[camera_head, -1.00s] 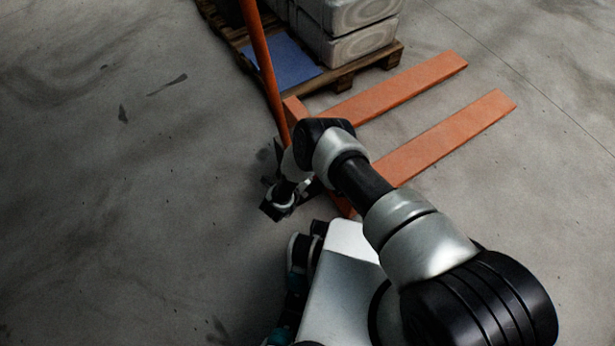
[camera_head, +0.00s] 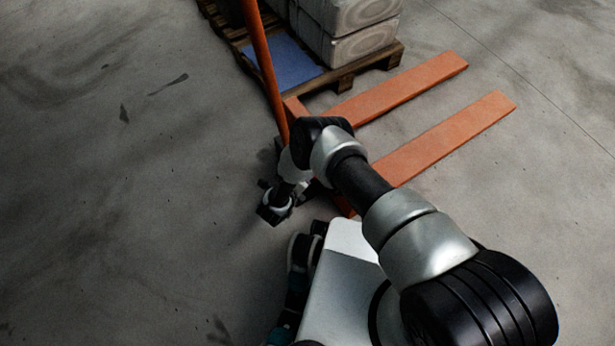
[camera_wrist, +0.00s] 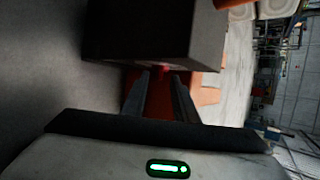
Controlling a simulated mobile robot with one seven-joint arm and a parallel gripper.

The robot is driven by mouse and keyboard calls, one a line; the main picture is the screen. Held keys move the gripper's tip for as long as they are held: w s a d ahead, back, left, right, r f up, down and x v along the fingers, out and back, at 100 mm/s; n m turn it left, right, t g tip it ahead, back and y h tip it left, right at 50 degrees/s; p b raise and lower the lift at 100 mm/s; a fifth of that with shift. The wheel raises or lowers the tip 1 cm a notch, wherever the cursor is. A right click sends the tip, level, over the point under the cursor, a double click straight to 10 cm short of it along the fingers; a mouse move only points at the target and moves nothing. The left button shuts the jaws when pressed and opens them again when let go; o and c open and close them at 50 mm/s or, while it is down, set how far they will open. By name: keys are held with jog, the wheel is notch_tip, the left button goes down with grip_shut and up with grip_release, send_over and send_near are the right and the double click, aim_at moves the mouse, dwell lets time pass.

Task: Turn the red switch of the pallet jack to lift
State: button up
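The orange pallet jack shows in the head view, with its handle bar (camera_head: 264,70) rising at the left and its forks (camera_head: 445,137) reaching right. In the wrist view a dark box-shaped part (camera_wrist: 150,35) fills the upper middle. A small red piece (camera_wrist: 163,69), likely the switch, shows just under it. My gripper (camera_wrist: 160,78) has its two fingers apart, one on each side of this red piece, with orange surface visible between them. I cannot tell whether the fingers touch it. In the head view my arm hides the jack's near end and the switch.
A wooden pallet (camera_head: 345,84) with grey sacks (camera_head: 362,45) and a blue sheet (camera_head: 283,64) stands behind the jack. The concrete floor to the left is clear. An orange part (camera_wrist: 232,3) shows at the wrist view's top edge.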

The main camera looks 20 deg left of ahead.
jog(key=p+v, duration=0.4)
jog(key=v, duration=1)
jog(key=shift+s+r, duration=0.3)
jog(key=shift+a, duration=0.1)
